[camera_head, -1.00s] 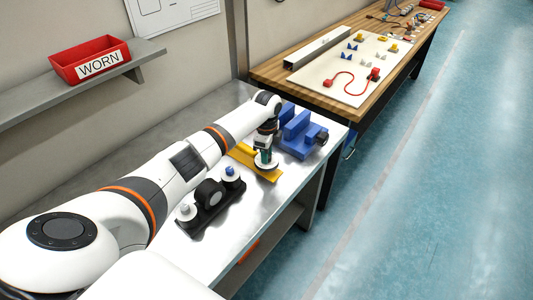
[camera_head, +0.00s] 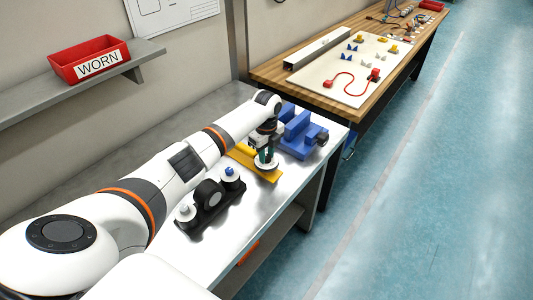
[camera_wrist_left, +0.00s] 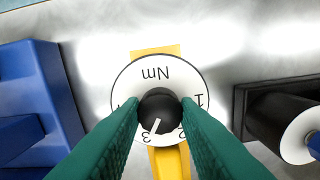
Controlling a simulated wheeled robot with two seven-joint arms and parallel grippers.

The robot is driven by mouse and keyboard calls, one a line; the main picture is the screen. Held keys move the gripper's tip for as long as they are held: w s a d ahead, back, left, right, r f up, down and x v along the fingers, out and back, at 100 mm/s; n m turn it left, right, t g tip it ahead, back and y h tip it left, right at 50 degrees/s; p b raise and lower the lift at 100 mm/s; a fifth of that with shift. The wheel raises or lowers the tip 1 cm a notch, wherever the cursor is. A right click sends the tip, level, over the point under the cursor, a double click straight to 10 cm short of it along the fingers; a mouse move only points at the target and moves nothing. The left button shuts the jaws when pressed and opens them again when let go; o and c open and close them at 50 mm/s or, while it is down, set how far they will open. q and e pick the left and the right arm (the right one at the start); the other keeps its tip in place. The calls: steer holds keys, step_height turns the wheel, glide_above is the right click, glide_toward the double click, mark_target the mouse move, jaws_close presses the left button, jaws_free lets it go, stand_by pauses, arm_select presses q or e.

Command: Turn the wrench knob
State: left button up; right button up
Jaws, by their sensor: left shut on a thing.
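The wrench knob (camera_wrist_left: 158,108) is a black round knob with a white pointer line, in the middle of a white dial (camera_wrist_left: 136,77) marked "Nm" and with numerals. The pointer aims toward the bottom of the wrist picture, near the "3". The dial sits on a yellow body (camera_wrist_left: 170,160); in the head view the yellow body (camera_head: 268,176) lies on the metal bench. My left gripper (camera_head: 265,158) is over the dial, pointing down. Its green fingers are shut on the knob from both sides and hide part of the dial. My right gripper is not in view.
A blue vise-like block (camera_head: 303,138) stands close behind the dial. A black fixture (camera_head: 209,193) with white-and-blue posts stands nearer. A red "WORN" bin (camera_head: 88,60) is on the wall shelf. A wooden bench (camera_head: 285,72) holds a white board.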

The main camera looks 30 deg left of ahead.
mark_target(267, 156)
arm_select(q)
steer(key=o, duration=1)
steer(key=shift+r+b, duration=1.35)
steer(key=shift+r, duration=4.7)
